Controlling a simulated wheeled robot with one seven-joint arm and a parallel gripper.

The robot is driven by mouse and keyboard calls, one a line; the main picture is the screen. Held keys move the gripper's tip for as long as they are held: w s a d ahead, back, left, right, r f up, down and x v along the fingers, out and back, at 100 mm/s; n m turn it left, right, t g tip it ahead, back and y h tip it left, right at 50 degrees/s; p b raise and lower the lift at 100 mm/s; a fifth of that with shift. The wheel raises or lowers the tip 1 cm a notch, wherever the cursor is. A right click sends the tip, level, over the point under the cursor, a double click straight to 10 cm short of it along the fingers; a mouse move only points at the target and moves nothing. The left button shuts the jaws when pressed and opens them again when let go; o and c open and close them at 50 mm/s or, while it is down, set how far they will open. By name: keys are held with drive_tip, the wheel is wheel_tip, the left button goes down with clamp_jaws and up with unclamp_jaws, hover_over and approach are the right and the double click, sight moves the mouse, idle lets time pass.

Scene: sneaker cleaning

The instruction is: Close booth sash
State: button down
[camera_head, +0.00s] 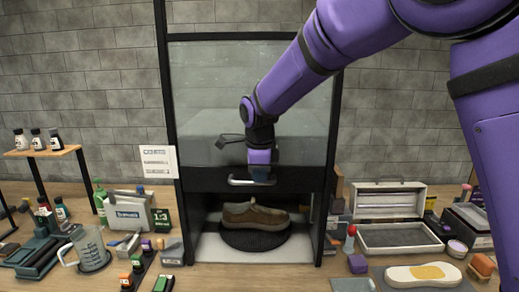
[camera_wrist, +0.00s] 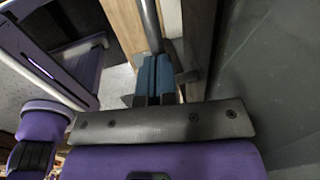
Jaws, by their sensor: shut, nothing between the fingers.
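The booth sash is a clear pane (camera_head: 210,90) in a dark frame, with a dark bottom rail (camera_head: 205,180) partway down the booth. Below the rail the booth is open. A silver bar handle (camera_head: 236,182) is on the rail, and it appears to be the bar in the wrist view (camera_wrist: 150,25). My gripper (camera_head: 262,178) is at the right part of this handle. Its blue-grey fingers (camera_wrist: 155,78) are shut with nothing between them, close to the bar. Whether they touch the handle I cannot tell. A brown sneaker (camera_head: 255,217) rests inside on a dark round pad (camera_head: 255,240).
Left of the booth are a measuring jug (camera_head: 91,250), bottles and small jars. The strip directly before the booth looks clear.

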wheel_tip(320, 180, down, 28)
drive_tip(key=shift+f, duration=0.1)
drive_tip(key=shift+s+f, duration=0.15)
drive_tip(key=shift+f, duration=0.15)
drive_tip(key=shift+d+f, duration=0.1)
